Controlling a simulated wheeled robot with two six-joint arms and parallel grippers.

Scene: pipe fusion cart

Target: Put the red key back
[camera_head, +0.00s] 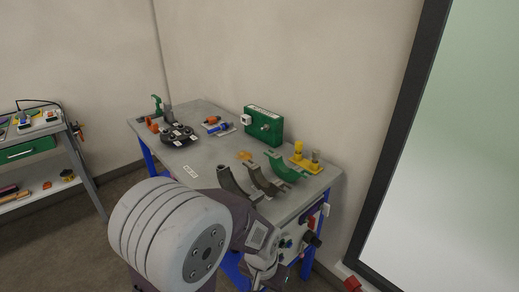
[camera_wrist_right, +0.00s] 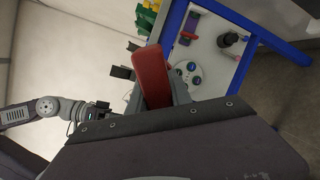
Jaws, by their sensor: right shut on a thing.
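In the right wrist view my right gripper (camera_wrist_right: 160,88) is shut on the red key (camera_wrist_right: 151,76), a flat red piece that stands out past the jaws. The white control panel (camera_wrist_right: 208,60) of the cart lies behind it, with a round plate (camera_wrist_right: 187,73) bearing blue parts beside the key. I cannot tell how far the key is from the panel. In the head view the panel (camera_head: 287,243) shows at the cart's front, partly behind one of my arms, and I cannot make out the key there. Another arm of mine shows at the left of the wrist view; its fingers are unclear.
A black knob (camera_head: 313,240) juts from the panel; it also shows in the right wrist view (camera_wrist_right: 229,40). The grey cart top (camera_head: 209,161) carries curved clamps (camera_head: 284,167), a green box (camera_head: 263,126) and yellow posts (camera_head: 307,163). A tool shelf (camera_head: 72,155) stands at the left.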

